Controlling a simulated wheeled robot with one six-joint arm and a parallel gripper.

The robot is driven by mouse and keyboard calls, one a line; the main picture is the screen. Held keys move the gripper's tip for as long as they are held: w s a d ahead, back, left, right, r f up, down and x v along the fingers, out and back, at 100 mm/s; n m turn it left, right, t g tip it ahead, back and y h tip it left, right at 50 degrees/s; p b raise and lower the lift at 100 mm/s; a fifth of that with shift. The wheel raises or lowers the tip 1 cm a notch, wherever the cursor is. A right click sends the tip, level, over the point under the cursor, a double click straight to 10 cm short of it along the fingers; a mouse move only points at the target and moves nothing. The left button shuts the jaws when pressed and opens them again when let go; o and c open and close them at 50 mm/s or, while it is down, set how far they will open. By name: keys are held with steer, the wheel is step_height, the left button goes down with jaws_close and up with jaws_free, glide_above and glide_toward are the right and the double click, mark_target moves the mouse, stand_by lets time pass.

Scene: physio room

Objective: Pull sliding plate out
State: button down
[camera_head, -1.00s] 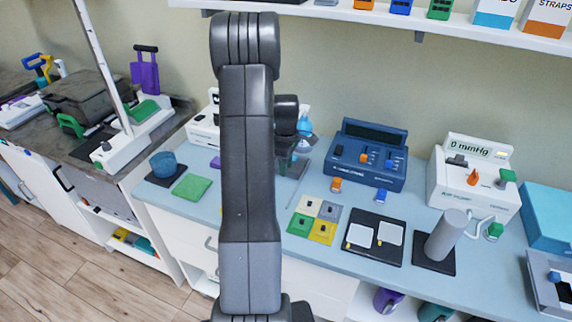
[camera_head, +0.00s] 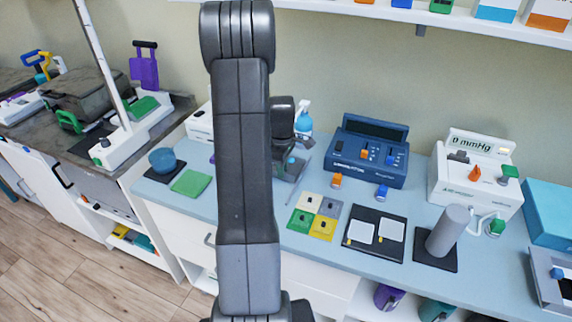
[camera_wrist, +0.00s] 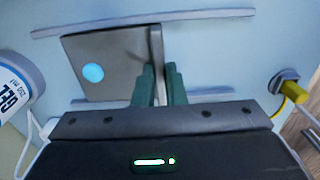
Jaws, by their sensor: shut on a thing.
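The sliding plate (camera_wrist: 112,62) is a flat grey plate with a light blue dot, lying between two grey rails in the wrist view. A thin upright lip (camera_wrist: 157,50) stands at its right side. My gripper (camera_wrist: 161,82) has its dark green fingers on either side of this lip, shut on it. In the head view a part of the plate (camera_head: 289,166) shows on the counter just right of my arm. My arm hides the rest of it, and the fingertips cannot be made out there.
A white gel bottle (camera_wrist: 15,85) stands at the left of the wrist view. A yellow-tipped plug (camera_wrist: 292,92) is at the right. On the counter, a blue device (camera_head: 365,152) and coloured tiles (camera_head: 315,216) lie right of my arm; a green pad (camera_head: 191,183) lies left.

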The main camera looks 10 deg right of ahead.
steer(key=s+a, duration=0.1)
steer(key=s, duration=0.1)
steer(key=s+a+b, duration=0.1)
steer(key=s+a, duration=0.1)
steer(key=s, duration=0.1)
steer(key=s+a+b, duration=0.1)
steer(key=s+a, duration=0.1)
steer(key=shift+s+a, duration=0.15)
steer(key=shift+s, duration=0.2)
steer(key=c, duration=1.5)
jaws_free()
steer(key=shift+r, duration=0.1)
step_height(320, 180, up, 14)
steer(key=shift+f, duration=0.15)
steer(key=shift+f, duration=0.1)
